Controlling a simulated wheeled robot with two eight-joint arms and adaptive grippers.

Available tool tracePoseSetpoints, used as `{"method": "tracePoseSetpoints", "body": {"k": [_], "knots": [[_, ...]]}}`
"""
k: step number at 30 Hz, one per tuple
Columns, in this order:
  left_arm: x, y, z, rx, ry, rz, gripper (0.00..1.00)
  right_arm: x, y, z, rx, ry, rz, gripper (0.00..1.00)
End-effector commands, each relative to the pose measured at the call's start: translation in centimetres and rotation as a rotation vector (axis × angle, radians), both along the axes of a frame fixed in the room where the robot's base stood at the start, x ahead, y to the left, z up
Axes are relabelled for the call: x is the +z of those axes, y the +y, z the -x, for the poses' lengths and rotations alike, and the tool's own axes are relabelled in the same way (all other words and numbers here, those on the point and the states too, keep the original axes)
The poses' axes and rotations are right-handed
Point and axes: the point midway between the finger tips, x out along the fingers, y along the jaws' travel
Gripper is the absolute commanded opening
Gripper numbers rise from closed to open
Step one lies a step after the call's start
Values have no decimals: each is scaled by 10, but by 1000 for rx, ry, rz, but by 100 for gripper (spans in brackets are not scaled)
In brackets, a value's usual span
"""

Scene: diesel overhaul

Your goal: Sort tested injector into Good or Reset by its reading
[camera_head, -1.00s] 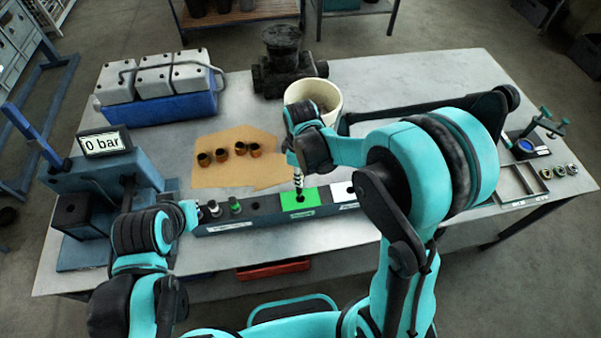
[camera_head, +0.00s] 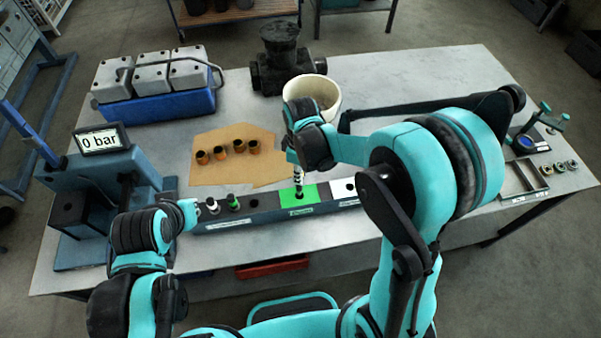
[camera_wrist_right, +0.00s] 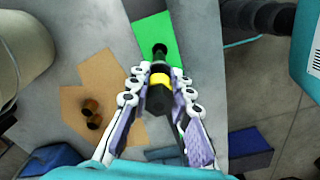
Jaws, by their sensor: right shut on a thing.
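A dark injector with a yellow band (camera_wrist_right: 158,94) is between the fingers of my right gripper (camera_wrist_right: 157,82), which is shut on it. In the head view my right gripper (camera_head: 296,160) holds it upright at the green section (camera_head: 307,206) of the long rack (camera_head: 262,216). Its lower end is at or just above the hole there; I cannot tell whether it has entered. A white section (camera_head: 343,188) lies to the right, partly hidden by my arm. The tester display (camera_head: 99,140) reads 0 bar. My left gripper (camera_head: 190,214) is by the rack's left end; its fingers are unclear.
Two injectors, one white-banded (camera_head: 212,206) and one green-banded (camera_head: 234,203), stand in the rack's left part. Several copper-coloured sleeves (camera_head: 239,146) sit on cardboard (camera_head: 212,175). A cream bucket (camera_head: 333,95) is behind my right gripper. A small tray (camera_head: 517,198) lies at right.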

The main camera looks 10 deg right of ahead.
Motion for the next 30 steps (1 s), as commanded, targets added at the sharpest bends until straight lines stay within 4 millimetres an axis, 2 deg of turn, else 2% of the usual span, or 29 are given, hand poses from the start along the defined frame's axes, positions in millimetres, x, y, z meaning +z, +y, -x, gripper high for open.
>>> {"method": "tracePoseSetpoints", "body": {"k": [11, 30], "knots": [[-1, 0, 0, 0, 0, 0, 0, -1, 0, 0, 0, 0, 0, 0], [-22, 0, 0, 0, 0, 0, 0, -23, 0, 0, 0, 0, 0, 0]]}}
